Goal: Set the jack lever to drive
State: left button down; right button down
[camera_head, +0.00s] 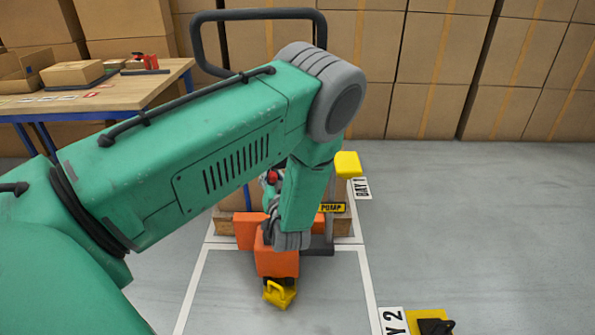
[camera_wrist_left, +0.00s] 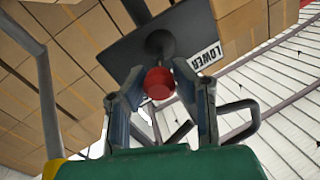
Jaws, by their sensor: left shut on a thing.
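The jack lever ends in a red knob (camera_wrist_left: 158,83) on a dark stem. The stem rises from a dark plate (camera_wrist_left: 120,55) with a LOWER label (camera_wrist_left: 205,56) beside it. My left gripper (camera_wrist_left: 162,100) has a finger on each side of the knob and is shut on it. In the head view the knob (camera_head: 272,177) and the left gripper (camera_head: 268,184) are mostly hidden behind my green arm. The orange jack (camera_head: 246,230) stands below, with a PUMP label (camera_head: 332,207) to the right. No drive marking can be read. My right gripper is out of view.
The jack's black loop handle (camera_head: 260,14) rises behind my arm. A wooden table (camera_head: 100,97) with boxes stands at the left. Stacked cartons (camera_head: 445,75) line the back. The grey floor at the right is largely free, apart from a yellow-and-black item (camera_head: 430,321) by the BAY 2 sign.

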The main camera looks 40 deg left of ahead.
pick_arm(q)
jog(key=shift+s+a, duration=0.4)
jog(key=shift+a, duration=0.1)
jog(key=shift+s+a+f+p, duration=0.2)
jog(key=shift+s+a+p, duration=0.1)
jog(key=shift+a, duration=0.25)
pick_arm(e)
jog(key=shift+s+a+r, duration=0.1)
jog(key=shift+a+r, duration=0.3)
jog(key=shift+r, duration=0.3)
pick_arm(q)
jog(key=shift+s+d, duration=0.1)
jog(key=shift+d, duration=0.05)
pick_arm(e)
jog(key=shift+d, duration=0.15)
pick_arm(q)
jog(key=c, duration=1.3)
grip_release()
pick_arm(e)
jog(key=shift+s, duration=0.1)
pick_arm(q)
jog(key=v, duration=1.1)
jog(key=shift+s+d, duration=0.2)
jog(key=shift+d, duration=0.1)
